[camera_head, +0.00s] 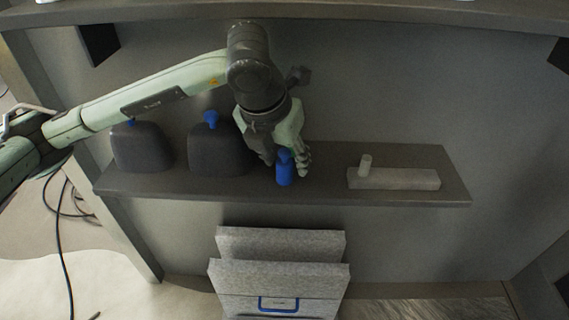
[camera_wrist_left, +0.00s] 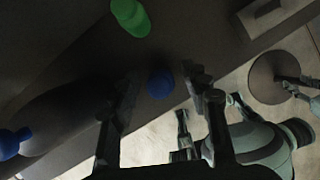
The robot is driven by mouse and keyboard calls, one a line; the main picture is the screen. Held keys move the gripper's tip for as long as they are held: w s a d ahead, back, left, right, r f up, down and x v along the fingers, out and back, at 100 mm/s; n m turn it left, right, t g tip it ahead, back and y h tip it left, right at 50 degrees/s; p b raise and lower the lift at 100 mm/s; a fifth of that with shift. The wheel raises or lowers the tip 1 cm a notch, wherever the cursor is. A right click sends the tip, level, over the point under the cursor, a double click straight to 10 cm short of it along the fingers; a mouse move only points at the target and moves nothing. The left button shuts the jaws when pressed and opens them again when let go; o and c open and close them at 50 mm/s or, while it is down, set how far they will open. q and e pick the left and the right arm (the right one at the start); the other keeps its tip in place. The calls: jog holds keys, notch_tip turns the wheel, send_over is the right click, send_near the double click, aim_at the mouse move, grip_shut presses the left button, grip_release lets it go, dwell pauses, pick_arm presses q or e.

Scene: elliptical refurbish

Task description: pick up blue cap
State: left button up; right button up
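A small upright blue cap-like piece (camera_head: 285,174) stands near the front edge of the shelf. In the left wrist view it is a round blue shape (camera_wrist_left: 160,83). My left gripper (camera_head: 290,160) reaches down over it from behind. In the left wrist view the fingers (camera_wrist_left: 162,84) are spread apart, with the blue piece between their tips. Contact with the fingers cannot be told. Blue tops also sit on two dark containers, one at the left (camera_head: 131,122) and one nearer the gripper (camera_head: 211,119). My right gripper is not identifiable in either view.
The grey shelf (camera_head: 330,194) carries the left dark container (camera_head: 140,148), the second container (camera_head: 215,152) and a pale block (camera_head: 400,180) with a peg. A green piece (camera_wrist_left: 130,17) stands near the blue one. Grey boxes (camera_head: 280,275) stand below. The wall is close behind.

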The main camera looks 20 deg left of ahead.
pick_arm(q)
jog(key=c, duration=0.6)
jog(key=shift+r, duration=0.1)
